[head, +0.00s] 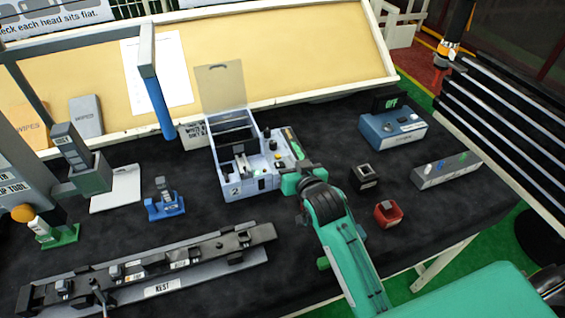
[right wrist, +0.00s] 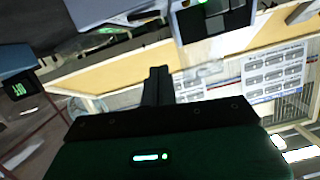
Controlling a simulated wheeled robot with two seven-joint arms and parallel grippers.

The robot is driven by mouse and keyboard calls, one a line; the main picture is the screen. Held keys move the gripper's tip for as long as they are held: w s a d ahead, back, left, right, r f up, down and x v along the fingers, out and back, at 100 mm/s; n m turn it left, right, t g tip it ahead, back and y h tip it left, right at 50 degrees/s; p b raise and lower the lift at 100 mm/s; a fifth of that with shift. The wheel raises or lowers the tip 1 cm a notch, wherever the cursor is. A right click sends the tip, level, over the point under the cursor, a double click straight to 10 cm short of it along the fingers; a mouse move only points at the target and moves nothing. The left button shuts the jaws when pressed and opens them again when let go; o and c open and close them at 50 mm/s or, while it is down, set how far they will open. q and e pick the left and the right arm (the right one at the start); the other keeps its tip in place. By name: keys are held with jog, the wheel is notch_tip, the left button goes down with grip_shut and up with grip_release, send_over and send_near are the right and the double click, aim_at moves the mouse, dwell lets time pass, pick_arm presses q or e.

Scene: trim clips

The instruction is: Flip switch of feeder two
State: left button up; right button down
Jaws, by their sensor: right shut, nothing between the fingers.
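Feeder two (head: 234,186) is a pale blue-grey box marked "2", with its clear lid raised, in the middle of the head view. Small controls sit on its right-hand panel (head: 266,164); I cannot tell for certain which is the switch or how it is set. My right gripper (head: 284,172) is shut and empty at the panel's front right; contact is unclear. In the right wrist view its dark fingers (right wrist: 156,86) are together, with part of the feeder (right wrist: 212,48) at the top. My left gripper is not in view.
A blue box (head: 375,133) with a dark "OFF" display (head: 391,103) and a grey control box (head: 445,170) stand at right. Black (head: 364,178) and red (head: 388,214) holders stand right of my gripper. A long clip rail (head: 145,268) lies in front.

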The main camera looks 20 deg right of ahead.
jog(key=p, duration=0.1)
send_over(282, 167)
jog(key=s, duration=0.1)
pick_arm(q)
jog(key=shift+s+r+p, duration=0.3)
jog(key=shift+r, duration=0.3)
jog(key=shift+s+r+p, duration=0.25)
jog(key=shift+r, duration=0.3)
pick_arm(e)
jog(key=shift+s+a+f, duration=0.1)
jog(key=shift+s+f, duration=0.05)
jog(key=shift+f, duration=1.15)
jog(key=shift+s+a+f, duration=0.1)
jog(key=shift+f, duration=1.2)
jog(key=shift+a+f+n, duration=0.1)
jog(key=shift+f+n, duration=0.2)
jog(key=shift+n, duration=0.1)
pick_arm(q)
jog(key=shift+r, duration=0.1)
